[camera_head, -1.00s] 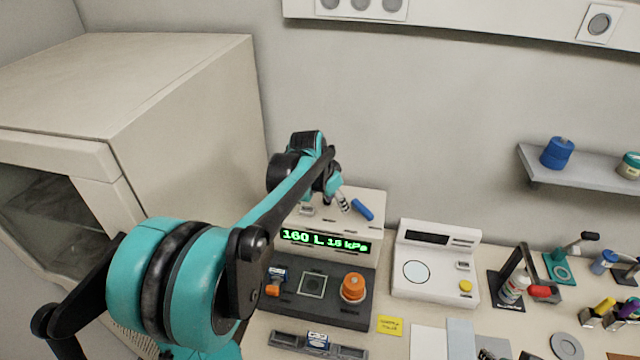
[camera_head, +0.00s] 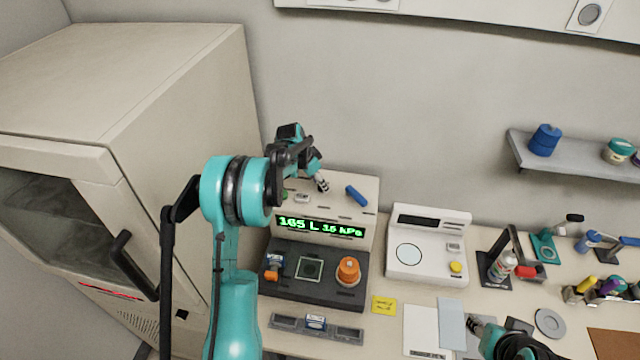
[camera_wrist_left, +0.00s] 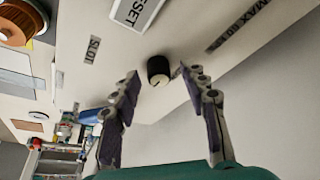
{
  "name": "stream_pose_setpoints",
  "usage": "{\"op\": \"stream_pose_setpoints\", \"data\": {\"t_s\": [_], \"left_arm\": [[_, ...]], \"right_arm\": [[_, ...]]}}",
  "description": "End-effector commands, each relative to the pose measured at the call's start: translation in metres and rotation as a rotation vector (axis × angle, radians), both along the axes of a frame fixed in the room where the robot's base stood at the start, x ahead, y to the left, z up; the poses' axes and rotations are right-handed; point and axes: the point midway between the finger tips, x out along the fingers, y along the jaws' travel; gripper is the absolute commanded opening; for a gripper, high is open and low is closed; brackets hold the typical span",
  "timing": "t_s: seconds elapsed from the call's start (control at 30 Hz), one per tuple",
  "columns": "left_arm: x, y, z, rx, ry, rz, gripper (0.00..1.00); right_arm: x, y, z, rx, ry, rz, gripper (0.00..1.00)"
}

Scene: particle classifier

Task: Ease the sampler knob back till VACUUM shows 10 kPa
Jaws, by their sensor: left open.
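The sampler (camera_head: 320,283) stands on the bench, with a dark base and a pale sloped panel. Its green display (camera_head: 322,228) reads 165 L and what looks like 15 kPa. In the left wrist view a short black knob (camera_wrist_left: 155,66) with a pale end stands on the pale panel. My left gripper (camera_head: 322,184) is over the top of the sampler. In its wrist view the open fingers (camera_wrist_left: 159,76) are either side of the knob, with no clear contact. In the head view the arm hides part of the panel.
A white instrument (camera_head: 430,250) stands to the right, and a large cabinet (camera_head: 130,110) to the left.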

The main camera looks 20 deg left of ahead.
Motion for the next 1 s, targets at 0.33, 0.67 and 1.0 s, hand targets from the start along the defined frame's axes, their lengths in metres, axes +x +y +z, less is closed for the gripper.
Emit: {"op": "stream_pose_setpoints", "data": {"t_s": [0.33,0.67,1.0], "left_arm": [[0.0021,-0.0017,-0.0061,0.0,0.0,0.0,0.44],[0.002,-0.0015,-0.0058,0.0,0.0,0.001,0.0],[0.0014,-0.0027,-0.0067,0.001,0.001,0.079,0.0]], "right_arm": [[0.0,0.0,-0.0002,0.0,0.0,0.0,0.4],[0.0,0.0,-0.0002,0.0,0.0,0.0,0.4],[0.0001,0.0,-0.0061,0.0,0.0,0.0,0.4]]}}
